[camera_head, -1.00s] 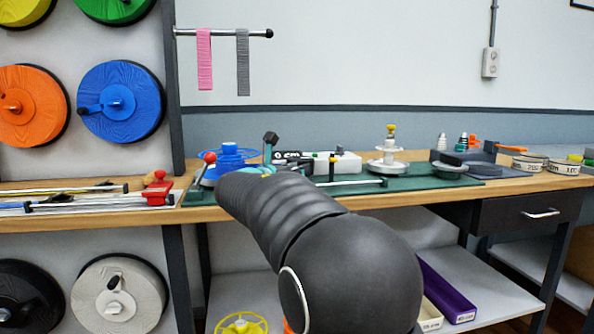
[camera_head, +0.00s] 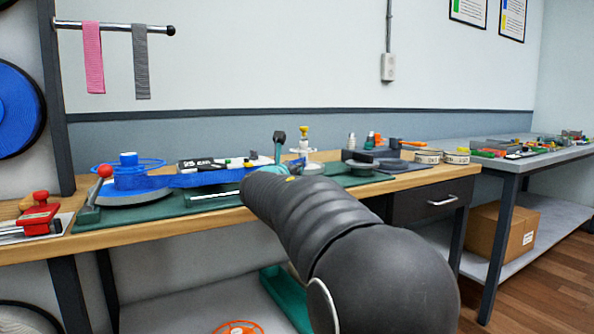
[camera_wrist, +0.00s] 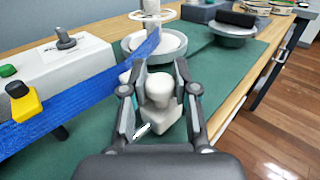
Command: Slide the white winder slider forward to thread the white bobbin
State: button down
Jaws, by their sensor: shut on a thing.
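In the wrist view my gripper (camera_wrist: 158,92) is shut on the white knob of the winder slider (camera_wrist: 168,128), one finger on each side. A blue strap (camera_wrist: 75,101) runs from the left, past the left finger, up to the white bobbin (camera_wrist: 172,47). Its end overlaps the bobbin in the picture; I cannot tell whether it is threaded. In the head view the strap (camera_head: 212,178) stretches right from the blue reel (camera_head: 130,180). The white bobbin (camera_head: 306,152) stands beyond my arm.
A white control box (camera_wrist: 68,72) with green and yellow buttons sits left of the gripper. The green mat (camera_wrist: 97,150) is clear in front. A dark-topped round piece (camera_wrist: 234,30) stands behind, to the right. The bench's wooden edge (camera_wrist: 248,100) runs along the right.

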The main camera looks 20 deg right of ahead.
jog(key=shift+d+r, duration=0.15)
jog(key=c, duration=0.9)
grip_release()
jog(key=shift+d, duration=0.2)
jog(key=shift+a, duration=0.1)
jog(key=shift+s+a, duration=0.35)
jog(key=shift+a, duration=0.05)
jog(key=v, duration=1.1)
